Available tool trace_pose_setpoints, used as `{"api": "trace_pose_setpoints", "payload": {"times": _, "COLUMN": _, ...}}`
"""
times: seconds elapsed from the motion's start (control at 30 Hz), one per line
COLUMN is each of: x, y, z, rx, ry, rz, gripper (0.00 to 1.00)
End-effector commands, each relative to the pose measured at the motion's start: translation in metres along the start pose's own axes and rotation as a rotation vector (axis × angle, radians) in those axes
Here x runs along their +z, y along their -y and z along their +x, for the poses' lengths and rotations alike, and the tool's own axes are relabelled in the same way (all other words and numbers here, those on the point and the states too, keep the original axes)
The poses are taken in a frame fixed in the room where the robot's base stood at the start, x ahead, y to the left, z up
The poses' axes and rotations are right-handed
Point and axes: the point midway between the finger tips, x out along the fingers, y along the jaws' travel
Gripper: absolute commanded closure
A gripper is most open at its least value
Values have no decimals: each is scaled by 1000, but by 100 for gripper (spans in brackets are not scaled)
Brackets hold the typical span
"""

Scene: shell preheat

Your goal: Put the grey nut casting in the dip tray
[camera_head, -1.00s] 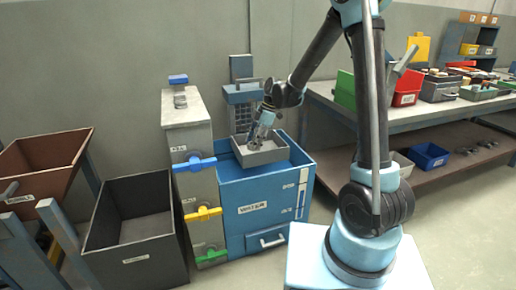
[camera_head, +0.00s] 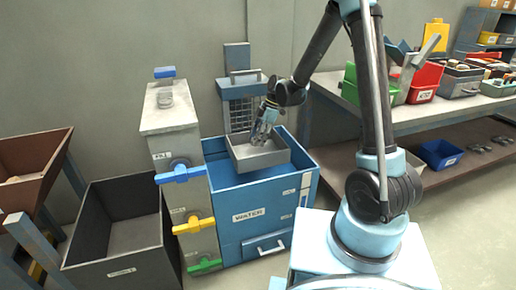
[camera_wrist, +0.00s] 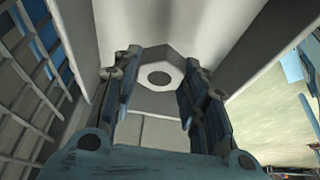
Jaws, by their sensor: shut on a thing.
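The grey nut casting (camera_wrist: 158,60), a six-sided block with a round hole, is between my gripper's fingers in the wrist view. My gripper (camera_head: 260,138) is shut on it, with the fingers on its two sides. The gripper points down inside the rim of the grey dip tray (camera_head: 262,160), which sits at the top of the blue water tank (camera_head: 250,195). In the wrist view the tray's pale wall (camera_wrist: 265,45) rises beside the nut. In the head view the nut is hard to make out, and whether it touches the tray floor cannot be told.
A grey column (camera_head: 178,125) with blue, yellow and green handles stands left of the tank. A dark bin (camera_head: 118,235) and a brown bin (camera_head: 35,170) are further left. A blue grid frame (camera_head: 240,95) stands behind the tray. A workbench with coloured bins is at right.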

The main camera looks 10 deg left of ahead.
Motion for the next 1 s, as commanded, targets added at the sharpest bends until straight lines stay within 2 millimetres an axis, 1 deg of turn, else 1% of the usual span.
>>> {"api": "trace_pose_setpoints", "payload": {"times": 0.27, "x": 6, "y": 0, "z": 14, "rx": 0, "ry": 0, "rz": 0, "gripper": 86}}
{"api": "trace_pose_setpoints", "payload": {"times": 0.5, "x": 16, "y": 0, "z": 40, "rx": 0, "ry": 0, "rz": 0, "gripper": 86}}
{"api": "trace_pose_setpoints", "payload": {"times": 0.57, "x": 18, "y": 0, "z": 44, "rx": 0, "ry": 0, "rz": 0, "gripper": 86}}
{"api": "trace_pose_setpoints", "payload": {"times": 0.93, "x": 20, "y": 0, "z": 47, "rx": 0, "ry": 0, "rz": 1, "gripper": 86}}
{"api": "trace_pose_setpoints", "payload": {"times": 0.97, "x": 20, "y": 0, "z": 47, "rx": 0, "ry": 0, "rz": 1, "gripper": 56}}
{"api": "trace_pose_setpoints", "payload": {"times": 1.0, "x": 20, "y": 0, "z": 47, "rx": 0, "ry": 0, "rz": 1, "gripper": 46}}
